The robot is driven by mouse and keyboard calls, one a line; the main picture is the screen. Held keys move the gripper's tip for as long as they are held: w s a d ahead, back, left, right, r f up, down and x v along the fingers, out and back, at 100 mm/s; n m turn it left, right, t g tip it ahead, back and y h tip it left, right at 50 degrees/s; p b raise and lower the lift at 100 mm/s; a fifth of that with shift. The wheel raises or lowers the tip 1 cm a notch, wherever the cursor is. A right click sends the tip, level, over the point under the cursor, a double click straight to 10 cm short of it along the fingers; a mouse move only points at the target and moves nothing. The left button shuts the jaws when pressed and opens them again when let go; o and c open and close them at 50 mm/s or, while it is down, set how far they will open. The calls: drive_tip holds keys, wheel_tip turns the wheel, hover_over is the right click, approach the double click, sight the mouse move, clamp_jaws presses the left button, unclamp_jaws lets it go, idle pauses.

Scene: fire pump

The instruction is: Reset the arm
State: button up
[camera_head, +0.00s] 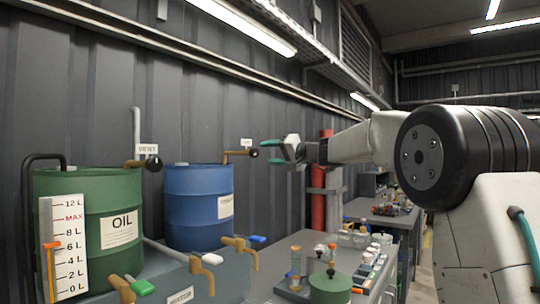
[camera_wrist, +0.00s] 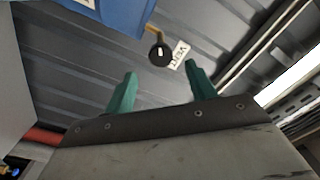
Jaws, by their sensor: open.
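My arm (camera_head: 365,145) reaches left across the head view from my body at the right. My gripper (camera_head: 267,152) has two teal fingers, held apart with nothing between them. It is raised in front of the dark wall, just right of the blue drum's black vent knob (camera_head: 253,152); I cannot tell how far apart they are in depth. In the wrist view the gripper (camera_wrist: 160,75) is open and empty. A black knob (camera_wrist: 160,53) and a white vent label (camera_wrist: 180,54) show beyond the fingertips, beside the blue drum (camera_wrist: 112,12).
A green oil drum (camera_head: 85,215) with a level gauge (camera_head: 70,250) and a blue drum (camera_head: 195,190) stand at left, with brass taps in front. Below my gripper is a workbench (camera_head: 268,268) with small items and a green round container (camera_head: 330,288). A red cylinder (camera_head: 319,205) stands behind.

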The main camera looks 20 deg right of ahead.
drive_tip(key=s+a+f+g+h, duration=0.1)
drive_tip(key=s+a+f+g, duration=0.25)
drive_tip(key=s+f, duration=0.5)
drive_tip(key=s+a+f+g+h, duration=0.1)
drive_tip(key=s+a+f+g, duration=0.1)
drive_tip(key=s+f+g, duration=0.5)
drive_tip(key=s+d+f+n+g+h, duration=0.1)
drive_tip(key=s+f+h, duration=0.2)
drive_tip(key=s, duration=1)
drive_tip(key=s+d+f+n+h, duration=0.1)
drive_tip(key=s+f+h, duration=0.1)
drive_tip(key=s+f, duration=0.6)
drive_tip(key=s+d+f+g+h, duration=0.1)
drive_tip(key=s+f+h, duration=0.2)
drive_tip(key=s, duration=1.6)
wheel_tip(320, 180, down, 3)
drive_tip(key=shift+d+f+n+g+h, duration=0.2)
drive_tip(key=shift+d+n+g+h, duration=0.1)
drive_tip(key=shift+n+g, duration=0.1)
